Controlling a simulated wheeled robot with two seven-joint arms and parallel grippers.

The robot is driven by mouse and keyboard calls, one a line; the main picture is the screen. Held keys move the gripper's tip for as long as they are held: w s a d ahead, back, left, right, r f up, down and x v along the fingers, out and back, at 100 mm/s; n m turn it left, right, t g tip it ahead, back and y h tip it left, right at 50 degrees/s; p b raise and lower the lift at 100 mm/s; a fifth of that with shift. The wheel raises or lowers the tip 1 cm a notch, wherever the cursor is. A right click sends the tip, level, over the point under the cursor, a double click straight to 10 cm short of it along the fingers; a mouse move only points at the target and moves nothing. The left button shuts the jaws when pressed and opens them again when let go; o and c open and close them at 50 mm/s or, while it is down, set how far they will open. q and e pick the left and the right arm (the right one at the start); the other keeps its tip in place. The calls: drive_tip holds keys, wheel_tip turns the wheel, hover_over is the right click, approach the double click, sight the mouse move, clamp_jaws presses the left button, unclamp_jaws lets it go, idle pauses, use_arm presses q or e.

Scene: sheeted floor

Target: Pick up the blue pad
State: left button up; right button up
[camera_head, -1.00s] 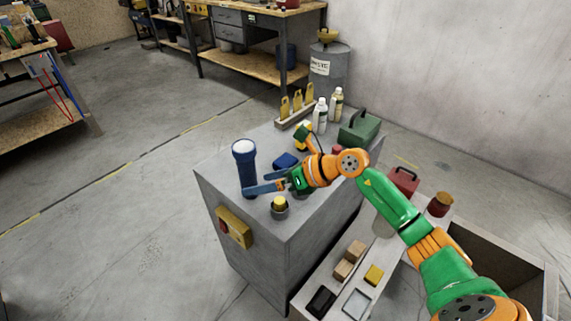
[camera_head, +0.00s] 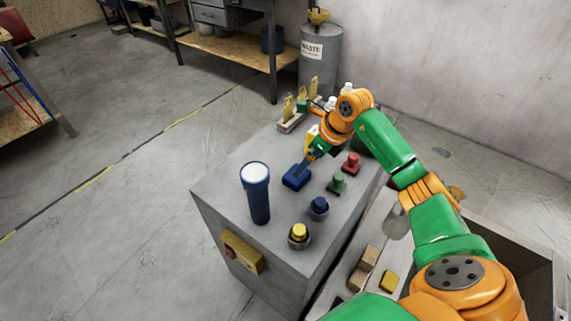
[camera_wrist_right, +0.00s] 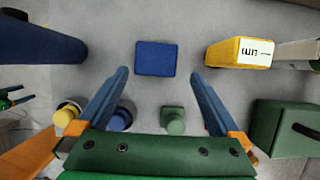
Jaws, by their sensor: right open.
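The blue pad (camera_head: 296,177) lies flat on the grey cabinet top, beside the blue flashlight. It also shows in the right wrist view (camera_wrist_right: 156,58), lying ahead of and between the fingertips. My right gripper (camera_head: 306,166) is open and empty, pointing down close to the pad; in the wrist view its two blue fingers (camera_wrist_right: 160,75) are spread wider than the pad. In the head view a finger partly covers the pad, and I cannot tell if it touches. A small green and blue part at the wrist view's left edge may be my left gripper; its jaws are unclear.
The blue flashlight (camera_head: 256,192) stands upright left of the pad. Yellow (camera_head: 299,235), blue (camera_head: 318,207), green (camera_head: 338,183) and red (camera_head: 351,163) knobs line the cabinet's right side. A yellow box (camera_wrist_right: 240,52) and a green case (camera_wrist_right: 288,128) are nearby.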

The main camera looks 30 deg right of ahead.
drive_tip(key=x, duration=0.6)
drive_tip(key=shift+s+a+p, duration=0.1)
drive_tip(key=shift+a+p, duration=0.2)
drive_tip(key=shift+a, duration=0.05)
drive_tip(key=shift+f, duration=0.15)
drive_tip(key=c, duration=1.1)
drive_tip(key=shift+d+r+b, duration=0.1)
drive_tip(key=shift+r+b, duration=0.3)
drive_tip(key=shift+r, duration=1.1)
use_arm(q)
drive_tip(key=f+b, duration=0.3)
drive_tip(key=s+f+b, duration=0.1)
drive_tip(key=f+b, duration=0.1)
drive_tip(key=shift+f, duration=0.25)
use_arm(e)
drive_tip(key=s+r, duration=0.3)
drive_tip(key=s, duration=0.1)
drive_tip(key=s+d+r, duration=0.1)
drive_tip(key=s+r, duration=0.2)
drive_tip(key=s, duration=0.2)
drive_tip(key=s+d+r, duration=0.1)
drive_tip(key=s+r, duration=0.3)
drive_tip(key=shift+s+d+r, duration=0.1)
drive_tip(key=shift+s+d, duration=0.15)
drive_tip(key=shift+s, duration=0.05)
